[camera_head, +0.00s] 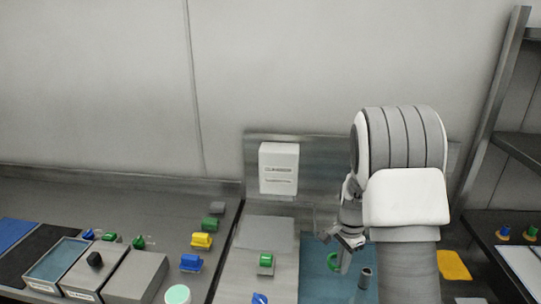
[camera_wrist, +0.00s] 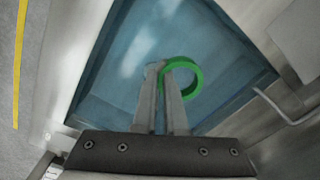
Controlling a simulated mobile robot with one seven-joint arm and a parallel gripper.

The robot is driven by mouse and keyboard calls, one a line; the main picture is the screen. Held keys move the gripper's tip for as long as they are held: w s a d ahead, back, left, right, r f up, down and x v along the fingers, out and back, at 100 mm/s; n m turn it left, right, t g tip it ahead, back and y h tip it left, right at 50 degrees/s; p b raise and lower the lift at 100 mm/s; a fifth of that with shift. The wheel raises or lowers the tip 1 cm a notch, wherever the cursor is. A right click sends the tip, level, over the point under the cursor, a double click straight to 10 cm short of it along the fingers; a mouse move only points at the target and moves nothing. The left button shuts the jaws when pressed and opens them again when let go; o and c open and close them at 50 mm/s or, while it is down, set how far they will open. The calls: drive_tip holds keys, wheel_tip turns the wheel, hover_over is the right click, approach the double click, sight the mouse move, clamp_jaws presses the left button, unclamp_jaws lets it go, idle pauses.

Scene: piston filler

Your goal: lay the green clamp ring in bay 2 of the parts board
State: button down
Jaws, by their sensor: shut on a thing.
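The green clamp ring (camera_wrist: 200,80) is a plain open ring at the fingertips of my gripper (camera_wrist: 166,70). In the wrist view the two fingers are shut on the left part of its rim, and most of the ring stands out to the right. In the head view the ring (camera_head: 331,263) shows at the tip of my gripper (camera_head: 344,262), in front of a blue-floored area (camera_head: 315,285). The wrist view shows the same blue floor (camera_wrist: 200,30) with pale walls below the ring. I cannot make out the parts board or a bay number.
A white labelled box (camera_head: 279,168) stands at the back. A green part (camera_head: 265,260) sits on the grey surface left of my gripper. Yellow (camera_head: 201,241) and blue (camera_head: 191,262) parts stand further left, near an open tray (camera_head: 58,262). A rack (camera_head: 505,120) rises at right.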

drive_tip(key=s+a+n, duration=0.5)
drive_tip(key=a+n, duration=0.5)
drive_tip(key=n, duration=0.4)
drive_tip(key=shift+s+a, duration=0.2)
drive_tip(key=shift+s, duration=0.1)
drive_tip(key=shift+f, duration=0.1)
